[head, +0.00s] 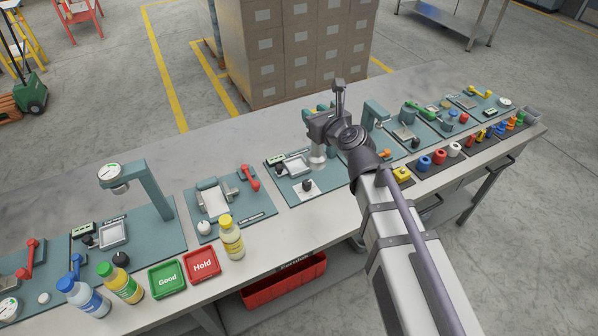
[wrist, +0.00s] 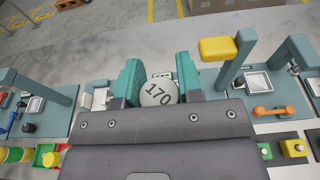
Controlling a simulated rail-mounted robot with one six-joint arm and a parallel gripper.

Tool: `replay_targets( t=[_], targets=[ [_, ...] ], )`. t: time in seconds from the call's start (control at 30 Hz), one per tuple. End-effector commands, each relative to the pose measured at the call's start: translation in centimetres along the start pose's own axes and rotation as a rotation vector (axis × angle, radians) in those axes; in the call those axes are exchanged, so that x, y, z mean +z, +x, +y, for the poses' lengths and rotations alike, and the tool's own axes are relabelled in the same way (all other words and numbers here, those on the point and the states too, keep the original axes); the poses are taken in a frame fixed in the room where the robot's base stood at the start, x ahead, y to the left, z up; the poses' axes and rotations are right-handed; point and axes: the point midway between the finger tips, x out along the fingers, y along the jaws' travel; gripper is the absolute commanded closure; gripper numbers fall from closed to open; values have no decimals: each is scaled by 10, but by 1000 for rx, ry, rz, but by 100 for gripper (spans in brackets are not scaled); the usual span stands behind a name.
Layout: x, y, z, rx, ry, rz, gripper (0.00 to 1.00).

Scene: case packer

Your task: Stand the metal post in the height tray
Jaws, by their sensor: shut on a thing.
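The metal post (head: 317,157) is a short silvery cylinder under my gripper (head: 320,145) in the head view. In the wrist view its round pale end marked "170" (wrist: 158,94) sits between the two teal fingers of my gripper (wrist: 158,88), which is shut on it. The post looks about upright, above or beside a teal station board. That board carries a small grey tray (head: 293,167) and a white plate with a dark knob (head: 306,188). I cannot tell which tray is the height tray, or whether the post touches anything; my gripper hides part of the board.
A dial gauge stand (head: 150,190) with another grey tray (head: 113,235) stands at the left. Bottles (head: 231,237), a green Good tray (head: 167,278) and a red Hold tray (head: 202,264) line the front edge. Coloured spools (head: 425,164) stand to the right.

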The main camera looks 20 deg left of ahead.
Motion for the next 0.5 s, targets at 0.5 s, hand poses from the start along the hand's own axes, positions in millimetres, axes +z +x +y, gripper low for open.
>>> replay_targets(
  t=[0.5],
  targets=[
    [-26, 136, -8, 12, -2, -1, 100]
  ],
)
